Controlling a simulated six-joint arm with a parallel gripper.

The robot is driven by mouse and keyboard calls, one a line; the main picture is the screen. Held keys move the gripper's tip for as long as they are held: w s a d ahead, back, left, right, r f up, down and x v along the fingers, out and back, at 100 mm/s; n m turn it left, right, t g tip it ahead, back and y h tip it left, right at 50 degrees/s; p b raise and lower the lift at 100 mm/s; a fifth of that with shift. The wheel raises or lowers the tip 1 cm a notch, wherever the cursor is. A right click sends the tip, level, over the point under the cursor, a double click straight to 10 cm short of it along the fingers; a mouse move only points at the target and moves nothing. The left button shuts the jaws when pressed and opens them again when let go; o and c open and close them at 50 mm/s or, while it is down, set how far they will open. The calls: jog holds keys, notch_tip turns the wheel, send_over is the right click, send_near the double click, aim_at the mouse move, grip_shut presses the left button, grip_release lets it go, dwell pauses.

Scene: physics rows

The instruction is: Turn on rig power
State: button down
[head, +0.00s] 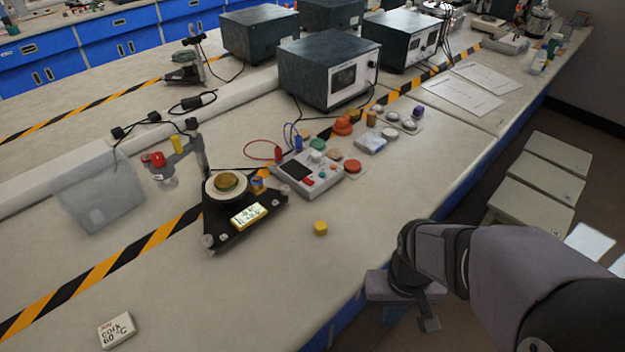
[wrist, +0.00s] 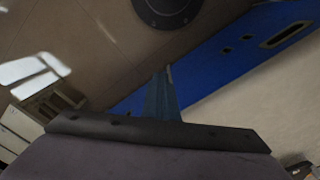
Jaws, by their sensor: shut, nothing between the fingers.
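A black triangular rig (head: 225,228) stands on the bench with a round brass-coloured disc on top and a small lit display. Beside it, to the right, lies a light grey control box (head: 308,178) with a dark panel, a knob and red and green buttons. Red and blue leads run from it. I cannot tell which control is the power switch. My gripper (head: 429,320) is shut and empty, low at the bench's front edge, well to the right of the rig. In the wrist view my gripper (wrist: 160,85) points at the floor and blue bench front.
A yellow cap (head: 320,228) lies between my gripper and the rig. A clear bin (head: 98,195) stands at left, and a white labelled block (head: 117,330) at front left. A dark instrument box (head: 328,70) stands behind. Stools (head: 535,190) are at right. The front bench top is mostly clear.

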jog(key=w+d+r+m+t+h, duration=0.1)
jog(key=w+d+t, duration=0.4)
jog(key=w, duration=0.5)
jog(key=w+d+r+m+t+h, duration=0.1)
jog(key=w+d+r+m+t, duration=0.15)
jog(key=w+d, duration=0.6)
jog(key=w+a+r+n+t+y+p, duration=0.1)
jog(key=w+a+r+n+t+y, duration=0.3)
jog(key=w+a, duration=0.4)
jog(key=a+r+n+g+y+p, duration=0.1)
jog(key=a+r+n+y, duration=0.1)
jog(key=a+n+y, duration=0.2)
jog(key=a+r+n+g+y+p, duration=0.1)
jog(key=a+r+n+y, duration=0.2)
jog(key=a, duration=0.6)
jog(key=shift+s+a+r+n+y, duration=0.15)
jog(key=shift+a+r+n+y, duration=0.25)
jog(key=shift+n, duration=0.45)
jog(key=shift+f, duration=0.1)
